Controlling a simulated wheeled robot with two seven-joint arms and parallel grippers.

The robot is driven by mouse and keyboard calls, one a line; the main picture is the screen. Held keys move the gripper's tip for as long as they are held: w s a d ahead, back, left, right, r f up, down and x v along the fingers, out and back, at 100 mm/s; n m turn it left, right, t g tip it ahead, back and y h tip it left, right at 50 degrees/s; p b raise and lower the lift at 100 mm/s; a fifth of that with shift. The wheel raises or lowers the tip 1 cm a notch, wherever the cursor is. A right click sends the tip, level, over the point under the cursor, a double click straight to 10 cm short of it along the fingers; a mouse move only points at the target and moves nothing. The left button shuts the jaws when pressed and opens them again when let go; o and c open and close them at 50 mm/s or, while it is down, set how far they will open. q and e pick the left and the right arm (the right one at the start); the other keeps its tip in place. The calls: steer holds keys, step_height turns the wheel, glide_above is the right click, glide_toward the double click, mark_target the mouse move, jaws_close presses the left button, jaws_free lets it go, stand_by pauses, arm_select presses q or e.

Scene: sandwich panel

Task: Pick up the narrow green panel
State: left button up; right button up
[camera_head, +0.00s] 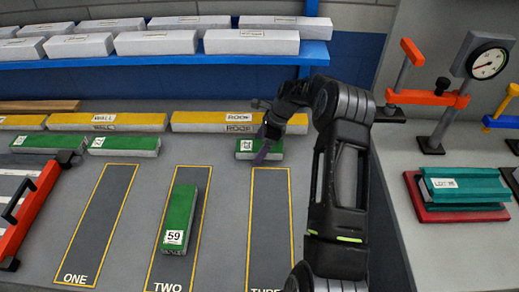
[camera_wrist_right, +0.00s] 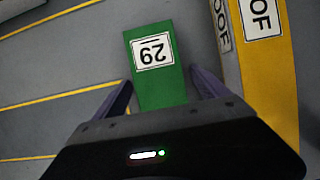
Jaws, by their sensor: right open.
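A short green panel (camera_head: 246,154) with a white number label lies at the back of the bench, above lane THREE. My right gripper (camera_head: 266,144) is over it and partly hides it. In the right wrist view the panel (camera_wrist_right: 160,82) lies between the two open fingers (camera_wrist_right: 163,92), one finger on each side. I cannot tell whether they touch it. Other green panels are a longer one labelled 59 (camera_head: 180,212) in lane TWO, and two (camera_head: 124,146) (camera_head: 45,142) at the back left. My left gripper is not in view.
Yellow panels marked WALL (camera_head: 75,120) and ROOF (camera_head: 200,117) line the back; the ROOF panel (camera_wrist_right: 262,70) runs close beside my right gripper. White panels (camera_head: 252,42) fill the blue shelf. A red frame (camera_head: 30,205) is at left. Lane ONE (camera_head: 100,220) is clear.

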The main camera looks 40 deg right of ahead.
steer(key=shift+c, duration=0.6)
steer(key=c, duration=1.4)
